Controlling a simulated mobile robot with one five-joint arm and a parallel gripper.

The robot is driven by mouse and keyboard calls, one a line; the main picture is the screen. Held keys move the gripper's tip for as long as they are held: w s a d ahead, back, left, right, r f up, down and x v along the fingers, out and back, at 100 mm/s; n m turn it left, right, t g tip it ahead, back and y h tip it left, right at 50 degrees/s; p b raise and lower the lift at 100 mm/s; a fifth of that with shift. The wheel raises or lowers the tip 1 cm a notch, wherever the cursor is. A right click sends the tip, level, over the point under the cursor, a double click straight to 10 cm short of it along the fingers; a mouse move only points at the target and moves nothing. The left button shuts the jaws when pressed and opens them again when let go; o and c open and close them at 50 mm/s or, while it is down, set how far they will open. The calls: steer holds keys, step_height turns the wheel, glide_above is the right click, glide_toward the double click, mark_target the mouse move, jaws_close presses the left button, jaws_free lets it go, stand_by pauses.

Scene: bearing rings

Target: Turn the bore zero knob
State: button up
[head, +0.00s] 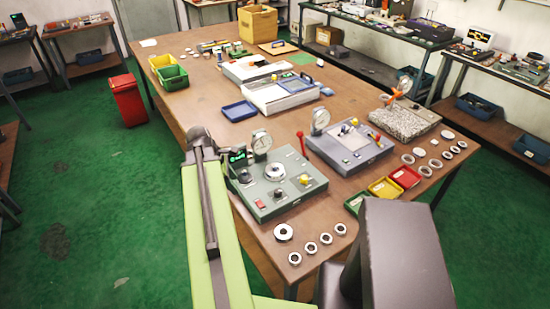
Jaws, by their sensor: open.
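A green-grey gauge unit (290,205) stands at the near left edge of the table. It carries a dial gauge (261,143), a small lit display (238,155), a round silver stage (275,172), a yellow knob (305,179), a dark knob (245,177) and a red control (257,204). A red-tipped lever (301,143) rises at its back right. Labels are too small to read, so I cannot tell which knob is the bore zero knob. My green arm runs up beside the unit's left side. No gripper fingers show.
A second grey gauge unit (349,147) stands to the right, with a granite stand (405,118) beyond. Several metal rings (325,239) lie in front. Green, yellow and red trays (384,188) sit at the right. A blue tray (239,111) lies behind. My dark link hides the lower right.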

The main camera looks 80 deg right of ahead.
steer(key=s+d+r+p, duration=0.3)
steer(key=s+r+p, duration=0.2)
steer(key=s+r, duration=0.4)
steer(key=b, duration=1.7)
glide_toward(278, 191)
steer(key=shift+n+g, duration=0.3)
steer(key=shift+g, duration=0.1)
steer(key=x, duration=0.8)
steer(key=shift+w+f, duration=0.3)
steer(key=shift+f, duration=0.15)
